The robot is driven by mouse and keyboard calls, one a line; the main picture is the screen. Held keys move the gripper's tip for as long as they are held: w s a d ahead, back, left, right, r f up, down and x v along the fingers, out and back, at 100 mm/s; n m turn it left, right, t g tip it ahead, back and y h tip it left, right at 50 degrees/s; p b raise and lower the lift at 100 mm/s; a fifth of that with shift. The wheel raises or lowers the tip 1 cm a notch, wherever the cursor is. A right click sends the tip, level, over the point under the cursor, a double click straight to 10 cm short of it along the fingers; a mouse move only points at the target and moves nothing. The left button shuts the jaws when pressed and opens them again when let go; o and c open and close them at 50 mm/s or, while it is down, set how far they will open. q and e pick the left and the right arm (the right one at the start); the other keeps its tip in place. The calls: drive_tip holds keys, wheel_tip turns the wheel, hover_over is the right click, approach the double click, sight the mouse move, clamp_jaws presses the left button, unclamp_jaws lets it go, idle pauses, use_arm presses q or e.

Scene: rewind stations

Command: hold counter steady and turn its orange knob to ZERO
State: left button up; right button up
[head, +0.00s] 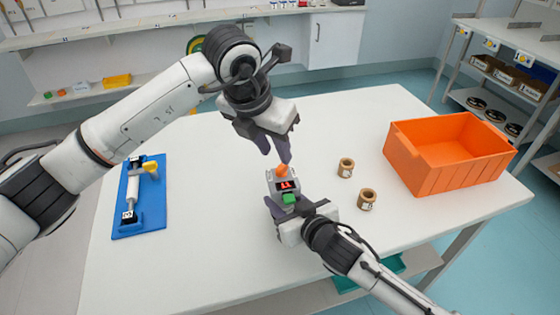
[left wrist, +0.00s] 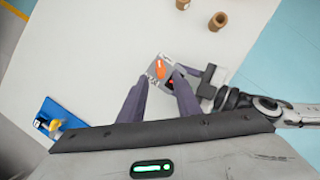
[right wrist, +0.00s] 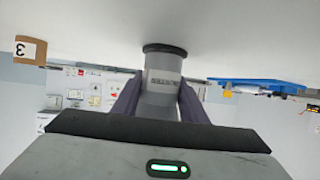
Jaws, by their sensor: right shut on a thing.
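The counter (head: 284,186) is a small grey device with a red display and a green part, standing on the white table. Its orange knob (head: 281,170) is on top and also shows in the left wrist view (left wrist: 157,69). My left gripper (head: 275,157) is just above the knob, fingers pointing down and apart, with nothing between them. My right gripper (head: 287,208) is shut on the counter from the near side. In the right wrist view its fingers flank the counter's grey round body (right wrist: 163,82). I cannot read the knob's setting.
Two brown cores (head: 346,167) (head: 366,199) stand right of the counter. An orange bin (head: 447,180) is at the table's right end. A blue board (head: 152,222) with a white roller and yellow handle lies at the left. The table's front middle is clear.

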sight(281, 166)
use_arm(q)
drive_tip(key=x, duration=0.6)
drive_tip(key=shift+f, duration=0.1)
drive_tip(key=shift+c, duration=0.3)
clamp_jaws()
